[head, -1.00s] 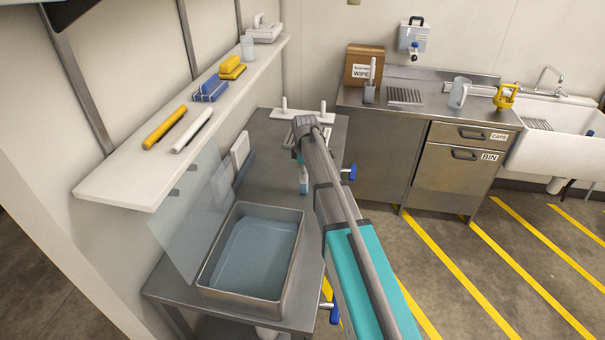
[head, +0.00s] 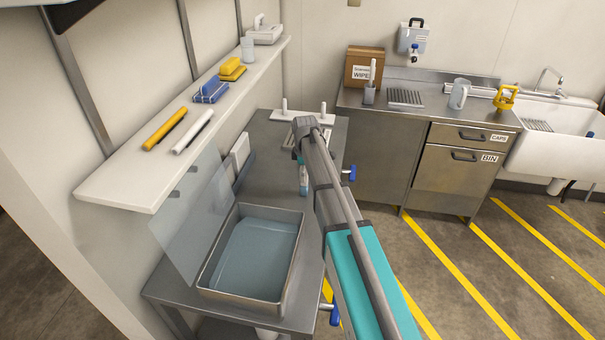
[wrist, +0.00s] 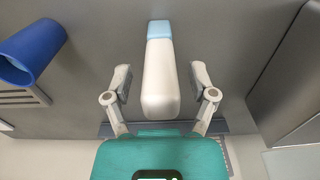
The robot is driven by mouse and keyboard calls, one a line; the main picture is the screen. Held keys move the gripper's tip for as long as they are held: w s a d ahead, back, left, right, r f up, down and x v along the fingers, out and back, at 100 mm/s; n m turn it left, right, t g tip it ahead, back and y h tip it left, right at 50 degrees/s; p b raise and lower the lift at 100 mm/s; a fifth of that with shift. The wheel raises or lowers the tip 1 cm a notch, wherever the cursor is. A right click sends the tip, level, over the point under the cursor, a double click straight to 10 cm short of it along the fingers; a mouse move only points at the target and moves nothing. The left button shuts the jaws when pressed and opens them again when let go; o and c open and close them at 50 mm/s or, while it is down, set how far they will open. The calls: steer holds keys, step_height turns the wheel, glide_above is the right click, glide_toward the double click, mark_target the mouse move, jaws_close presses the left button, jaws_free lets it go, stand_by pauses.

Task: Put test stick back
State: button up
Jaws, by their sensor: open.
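A white, rounded stick-shaped object with a light blue end (wrist: 160,75), which looks like the test stick, lies between my gripper's fingers in the wrist view. My gripper (wrist: 160,84) is open, with a visible gap between each finger and the object. I cannot tell whether the object is resting on the grey surface or above it. In the head view a small white and blue piece (head: 303,180) shows beside my arm over the steel table, probably the same object. My arm hides most of my gripper there.
A steel basin (head: 208,280) of bluish liquid stands at the near end of the table (head: 270,165), beside a clear panel (head: 190,225). A white two-peg stand (head: 283,115) is at the far end. A shelf (head: 120,188) runs along the left wall. A blue cup-like part (wrist: 32,50) lies left of my gripper.

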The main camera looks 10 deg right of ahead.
steer(key=shift+r+p, duration=5.8)
steer(key=shift+r, duration=0.15)
steer(key=shift+s, duration=0.25)
steer(key=s+m, duration=1.3)
steer(key=s, duration=1.5)
steer(key=shift+a, duration=0.35)
